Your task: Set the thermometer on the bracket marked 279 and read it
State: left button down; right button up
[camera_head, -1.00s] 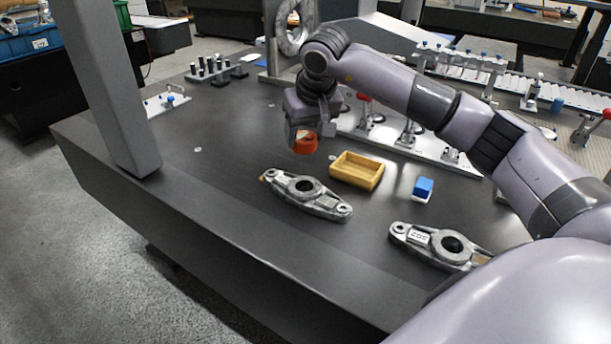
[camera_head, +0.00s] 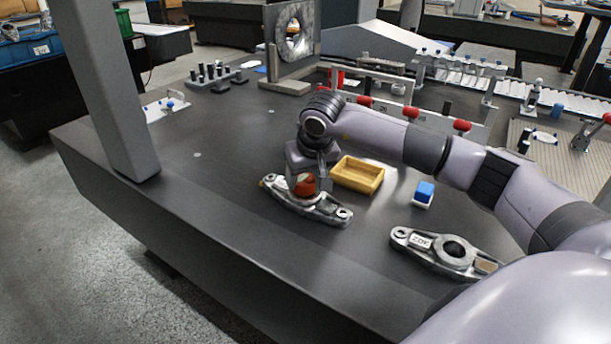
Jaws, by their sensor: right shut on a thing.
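My right gripper (camera_head: 307,183) is shut on a round orange-red thing (camera_head: 304,186), which looks like the thermometer. It is at the middle of the left metal bracket (camera_head: 325,210), over its central hole; I cannot tell whether it touches. The gripper hides part of that bracket, and I see no number on it. A second bracket (camera_head: 428,253) lies at the right with a white label (camera_head: 420,241) too small to read surely. The thermometer's face is hidden. My left gripper is out of view.
A row of red-handled clamps (camera_head: 411,114) stands behind. The dark table (camera_head: 215,175) is clear to the left. A grey column (camera_head: 110,110) rises at its left edge.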

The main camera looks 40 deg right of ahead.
jog(key=o, duration=1.1)
jog(key=shift+f, duration=0.1)
jog(key=shift+c, duration=0.2)
jog(key=shift+s+r, duration=0.1)
jog(key=shift+r, duration=0.5)
jog(key=p+v, duration=0.1)
jog(key=v, duration=1)
jog(key=shift+p, duration=0.3)
jog(key=shift+s, duration=0.1)
